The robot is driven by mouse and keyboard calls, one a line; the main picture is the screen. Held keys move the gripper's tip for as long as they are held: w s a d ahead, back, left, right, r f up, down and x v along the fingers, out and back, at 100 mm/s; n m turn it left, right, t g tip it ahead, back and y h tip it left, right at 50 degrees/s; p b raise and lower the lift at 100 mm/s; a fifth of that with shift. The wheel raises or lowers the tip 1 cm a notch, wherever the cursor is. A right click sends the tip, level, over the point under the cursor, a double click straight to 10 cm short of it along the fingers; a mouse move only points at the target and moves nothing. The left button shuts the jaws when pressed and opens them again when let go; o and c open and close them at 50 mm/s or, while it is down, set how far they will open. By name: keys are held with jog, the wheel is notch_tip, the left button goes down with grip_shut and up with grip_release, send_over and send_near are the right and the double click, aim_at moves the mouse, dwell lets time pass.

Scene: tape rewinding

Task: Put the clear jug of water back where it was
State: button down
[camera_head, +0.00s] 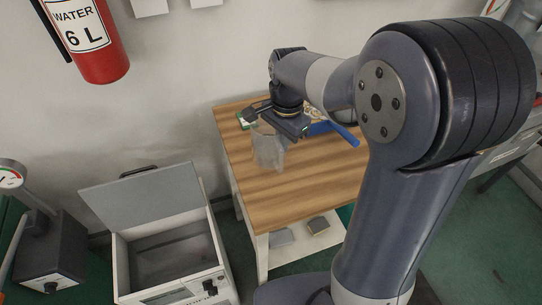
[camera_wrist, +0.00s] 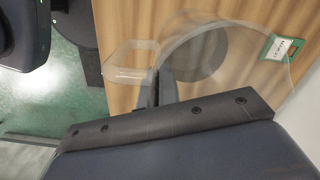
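The clear jug (camera_head: 268,151) is at the left part of the wooden table top, below my gripper (camera_head: 277,116). It looks upright; I cannot tell whether its base touches the wood. In the wrist view I look down on the clear jug (camera_wrist: 262,75), with its round mouth on the right and its looped handle on the left. The fingers of my gripper (camera_wrist: 159,91) are close together at the jug's near side, by the handle, and appear shut on it. The exact contact is partly hidden by the gripper body. I cannot make out the water level.
The wooden table (camera_head: 305,185) has bare wood in front of the jug. A green-and-white label (camera_wrist: 283,48) shows beyond the jug. An open-lidded box (camera_head: 170,258) stands left of the table, below its top.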

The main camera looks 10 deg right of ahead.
notch_tip(320, 180, down, 2)
jog(key=shift+w+f, duration=0.1)
jog(key=shift+w, duration=0.05)
jog(key=shift+f, duration=1.9)
jog(key=shift+f, duration=0.3)
jog(key=c, duration=1.7)
grip_release()
jog(key=shift+r, duration=0.1)
jog(key=r, duration=1.2)
jog(key=shift+w+d+r, duration=0.1)
jog(key=shift+d+r, duration=0.1)
